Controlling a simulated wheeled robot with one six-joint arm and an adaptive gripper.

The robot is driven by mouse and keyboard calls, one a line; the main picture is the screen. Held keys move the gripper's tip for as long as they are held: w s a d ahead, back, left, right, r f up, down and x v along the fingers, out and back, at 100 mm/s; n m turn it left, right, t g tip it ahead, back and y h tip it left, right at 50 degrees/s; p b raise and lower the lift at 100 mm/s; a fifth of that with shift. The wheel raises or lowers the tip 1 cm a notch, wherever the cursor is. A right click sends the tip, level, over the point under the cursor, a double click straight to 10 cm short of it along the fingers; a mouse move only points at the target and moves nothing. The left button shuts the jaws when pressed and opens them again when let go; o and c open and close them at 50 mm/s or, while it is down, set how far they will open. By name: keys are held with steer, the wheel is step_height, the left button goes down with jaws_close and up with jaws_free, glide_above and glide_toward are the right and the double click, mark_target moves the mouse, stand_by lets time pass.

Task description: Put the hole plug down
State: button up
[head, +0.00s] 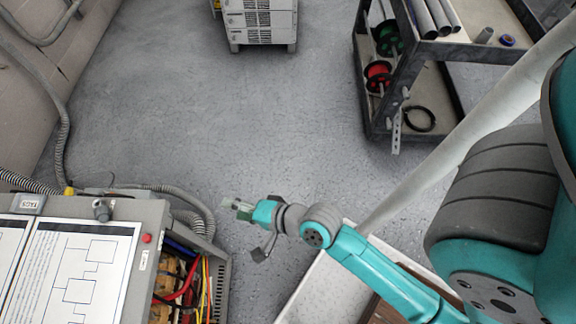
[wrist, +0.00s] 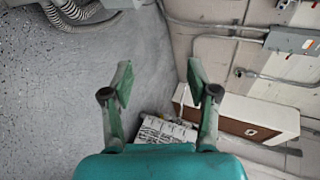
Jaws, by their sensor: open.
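My gripper (head: 238,207) is above the floor, just right of the open transformer cabinet (head: 150,212). In the wrist view my gripper (wrist: 160,80) has its two fingers spread wide with nothing between them. I cannot make out a hole plug for certain in either view. A small grey round fitting (head: 101,208) is on the cabinet's top; whether it is the plug I cannot tell. My gripper is apart from it, to its right.
The cabinet's open side shows coloured wires (head: 185,285). Grey flexible conduit (head: 180,192) curves behind it. A cart (head: 470,50) with pipes and wire spools stands at upper right. A white-edged box (head: 325,285) is below my arm. The floor (head: 220,120) between is clear.

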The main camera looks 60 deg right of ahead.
steer(key=s+d+r+n+t+h, duration=0.1)
steer(key=s+d+r+n+h, duration=0.1)
steer(key=s+n, duration=0.5)
steer(key=s+d+r+n+t+h, duration=0.1)
steer(key=s+r+n, duration=0.4)
steer(key=s, duration=0.9)
steer(key=shift+d+r+n+t+h, duration=0.25)
steer(key=shift+d+n+h, duration=0.25)
steer(key=shift+d+n, duration=0.85)
steer(key=shift+a+n, duration=0.25)
